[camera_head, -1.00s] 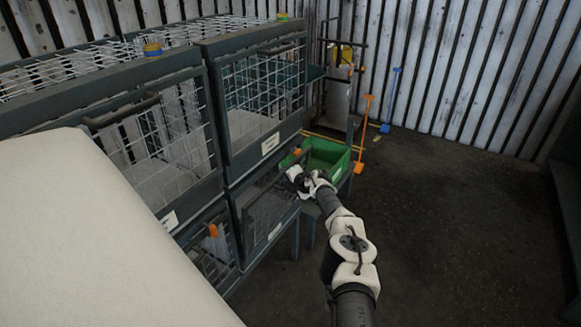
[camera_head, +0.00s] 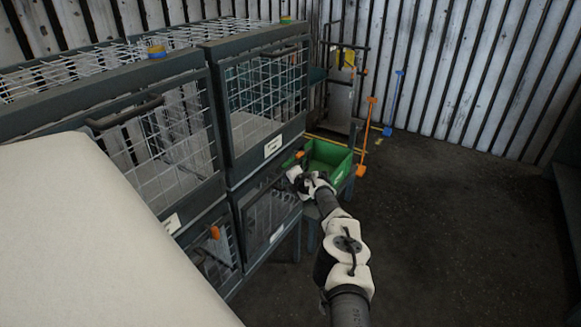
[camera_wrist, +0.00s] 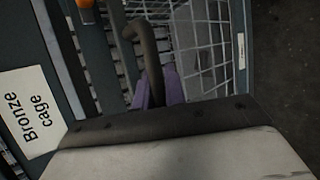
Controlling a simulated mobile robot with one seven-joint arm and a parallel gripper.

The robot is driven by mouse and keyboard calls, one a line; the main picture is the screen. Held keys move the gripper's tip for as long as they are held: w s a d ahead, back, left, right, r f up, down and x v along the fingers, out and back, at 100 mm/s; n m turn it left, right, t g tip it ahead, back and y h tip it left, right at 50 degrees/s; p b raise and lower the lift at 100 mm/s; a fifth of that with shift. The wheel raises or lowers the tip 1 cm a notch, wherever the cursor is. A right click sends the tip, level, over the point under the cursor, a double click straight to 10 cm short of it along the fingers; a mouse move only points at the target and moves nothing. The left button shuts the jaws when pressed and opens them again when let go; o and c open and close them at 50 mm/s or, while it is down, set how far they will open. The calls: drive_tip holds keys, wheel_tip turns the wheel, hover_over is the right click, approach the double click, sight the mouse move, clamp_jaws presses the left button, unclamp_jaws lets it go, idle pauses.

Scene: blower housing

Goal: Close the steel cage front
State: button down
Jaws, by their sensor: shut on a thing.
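The lower right cage front (camera_head: 268,213) is a wire-mesh panel in a dark frame. Its small pale label is unreadable in the head view. My gripper (camera_head: 308,184) is at the front's upper right corner. In the wrist view its purple fingers (camera_wrist: 157,88) are shut on a dark curved handle (camera_wrist: 149,50). How far the front stands open is hard to tell.
A label reading "Bronze cage" (camera_wrist: 30,112) is on the cage above. An orange latch (camera_head: 299,155) sits beside the lower front's top edge. A green bin (camera_head: 328,158) stands just behind my gripper. Open dark floor (camera_head: 450,220) lies to the right.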

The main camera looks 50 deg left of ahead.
drive_tip(key=shift+s+a+r, duration=0.25)
drive_tip(key=shift+a, duration=0.25)
drive_tip(key=shift+s+a+r, duration=0.2)
drive_tip(key=shift+s+a, duration=0.05)
drive_tip(key=shift+a, duration=0.2)
drive_tip(key=c, duration=1.5)
unclamp_jaws()
drive_tip(key=shift+f, duration=0.15)
drive_tip(key=shift+o, duration=0.2)
drive_tip(key=w+d+f+p+v, duration=0.1)
drive_tip(key=p+v, duration=0.8)
drive_tip(key=v, duration=0.5)
